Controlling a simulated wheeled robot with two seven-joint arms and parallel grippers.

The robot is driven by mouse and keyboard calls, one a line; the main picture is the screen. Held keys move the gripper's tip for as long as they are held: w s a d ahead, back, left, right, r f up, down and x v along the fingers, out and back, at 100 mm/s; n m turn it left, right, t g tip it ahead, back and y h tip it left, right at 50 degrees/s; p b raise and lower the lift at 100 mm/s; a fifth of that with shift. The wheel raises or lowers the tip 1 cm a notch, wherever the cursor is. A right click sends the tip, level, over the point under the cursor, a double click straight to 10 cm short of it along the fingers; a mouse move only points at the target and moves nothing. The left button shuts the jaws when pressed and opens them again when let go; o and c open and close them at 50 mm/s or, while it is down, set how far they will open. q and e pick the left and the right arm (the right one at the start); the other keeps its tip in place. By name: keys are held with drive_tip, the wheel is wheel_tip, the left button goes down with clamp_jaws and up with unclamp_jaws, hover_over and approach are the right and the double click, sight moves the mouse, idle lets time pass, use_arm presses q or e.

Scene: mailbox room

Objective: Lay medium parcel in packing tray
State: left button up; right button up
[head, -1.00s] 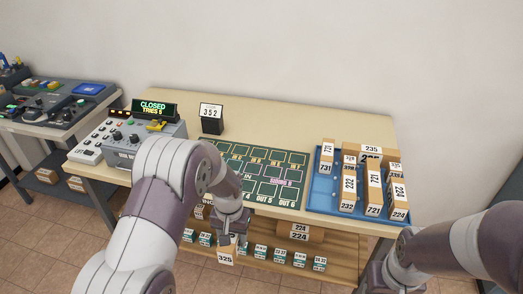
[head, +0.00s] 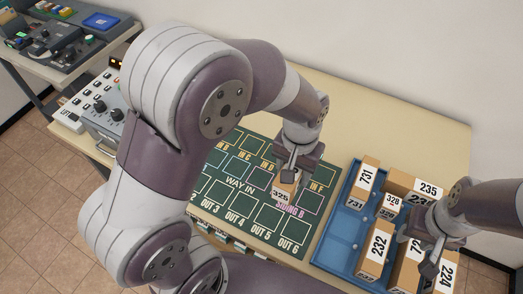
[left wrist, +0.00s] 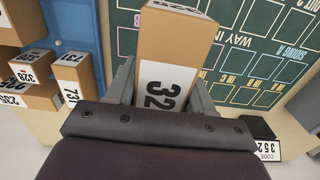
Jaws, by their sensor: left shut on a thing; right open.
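My left gripper (head: 291,165) is shut on a brown cardboard parcel (head: 285,187) with a white label that reads 325. It holds the parcel above the green board, left of the blue packing tray (head: 337,243). The left wrist view shows the parcel (left wrist: 185,55) between the two fingers (left wrist: 160,90), its label partly hidden. The tray's near left part is bare. My right gripper (head: 431,262) is open above the tray's right side and hides some parcels.
The green board (head: 237,205) with marked squares lies on the table (head: 385,110) left of the tray. A grey control console (head: 100,103) stands at the left, partly behind my left arm. The left wrist view shows a black stand with a 352 card (left wrist: 266,148).

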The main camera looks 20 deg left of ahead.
use_arm(q)
drive_tip(key=a+f, duration=0.4)
drive_tip(key=a, duration=0.3)
hover_over(256, 179)
wheel_tip(256, 179, down, 3)
drive_tip(key=shift+w+r+p, duration=0.1)
drive_tip(key=shift+r+p, duration=0.05)
drive_tip(key=shift+p, duration=0.3)
drive_tip(key=f, duration=0.3)
drive_tip(key=shift+s+d+f, duration=0.1)
drive_tip(key=shift+s+f, duration=0.15)
drive_tip(key=shift+w+f, duration=0.2)
use_arm(e)
drive_tip(key=shift+s+r, duration=0.5)
drive_tip(key=shift+r, duration=0.15)
use_arm(q)
drive_tip(key=shift+s+f, duration=0.1)
use_arm(e)
drive_tip(key=shift+s, duration=0.1)
use_arm(q)
drive_tip(key=o, duration=1.3)
use_arm(e)
drive_tip(key=shift+d, duration=0.1)
